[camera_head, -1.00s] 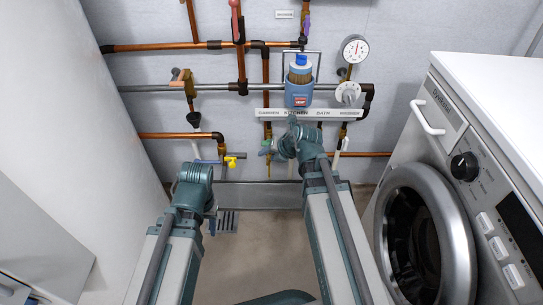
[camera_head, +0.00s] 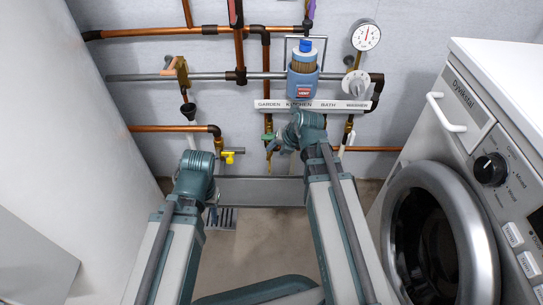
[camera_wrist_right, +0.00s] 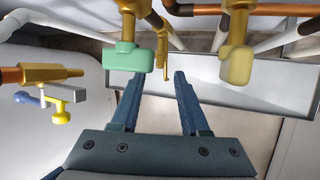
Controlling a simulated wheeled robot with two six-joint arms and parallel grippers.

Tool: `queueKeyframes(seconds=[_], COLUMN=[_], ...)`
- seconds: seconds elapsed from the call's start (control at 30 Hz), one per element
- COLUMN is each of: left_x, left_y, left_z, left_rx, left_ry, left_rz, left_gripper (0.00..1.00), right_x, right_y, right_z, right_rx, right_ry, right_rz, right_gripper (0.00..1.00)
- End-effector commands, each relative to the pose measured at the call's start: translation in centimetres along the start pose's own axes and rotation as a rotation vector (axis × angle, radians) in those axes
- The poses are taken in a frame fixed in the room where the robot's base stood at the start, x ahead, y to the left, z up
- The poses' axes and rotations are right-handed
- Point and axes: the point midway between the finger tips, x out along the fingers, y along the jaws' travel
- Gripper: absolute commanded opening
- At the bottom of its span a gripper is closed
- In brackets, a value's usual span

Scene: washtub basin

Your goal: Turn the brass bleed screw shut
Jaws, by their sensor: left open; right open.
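My right gripper (camera_wrist_right: 157,76) is open and empty in the right wrist view. A slim brass fitting (camera_wrist_right: 162,52), which may be the bleed screw, hangs just beyond and between its fingertips, apart from them. I cannot tell for sure that it is the screw. A green-handled brass valve (camera_wrist_right: 126,56) is left of it and a cream-handled one (camera_wrist_right: 238,65) is right. In the head view my right gripper (camera_head: 278,145) is below the label strip, partly hidden by its wrist. My left gripper (camera_head: 211,200) is low on the left; its fingers are mostly hidden.
A blue filter canister (camera_head: 302,80) stands above the label strip (camera_head: 325,105). A gauge (camera_head: 366,35) is at upper right. A tap with a yellow lever (camera_head: 231,153) is at left. A grey trough (camera_head: 258,190) is below. The washing machine (camera_head: 480,170) bounds the right side.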

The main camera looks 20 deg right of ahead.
Motion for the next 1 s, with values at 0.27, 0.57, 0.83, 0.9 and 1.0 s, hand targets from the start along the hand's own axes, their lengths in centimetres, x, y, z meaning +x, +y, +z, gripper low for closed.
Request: queueKeyframes(seconds=[0.27, 0.57, 0.83, 0.9, 1.0], left_x=[3.8, 4.8, 4.7, 4.7, 4.7], left_y=[0.4, 0.5, 0.5, 0.5, 0.5], left_z=[-0.2, -0.3, -0.3, -0.3, -0.3], left_rx=[-0.005, -0.004, -0.004, -0.004, -0.004], left_ry=[0.001, 0.002, 0.002, 0.002, 0.002], left_rz=[0.0, 0.0, 0.0, 0.0, 0.0], left_gripper=[0.45, 0.45, 0.45, 0.45, 0.45], right_x=[4.4, 5.6, 5.5, 5.5, 5.5], right_y=[-0.2, 0.0, 0.0, 0.0, 0.0], right_z=[-0.1, 0.0, 0.0, 0.0, 0.0], right_rx=[-0.001, 0.0, 0.0, 0.0, 0.0], right_ry=[0.0, -0.001, -0.001, -0.001, 0.0], right_rz=[0.0, 0.0, 0.0, 0.0, 0.0], right_gripper=[0.45, 0.45, 0.25, 0.13, 0.0])
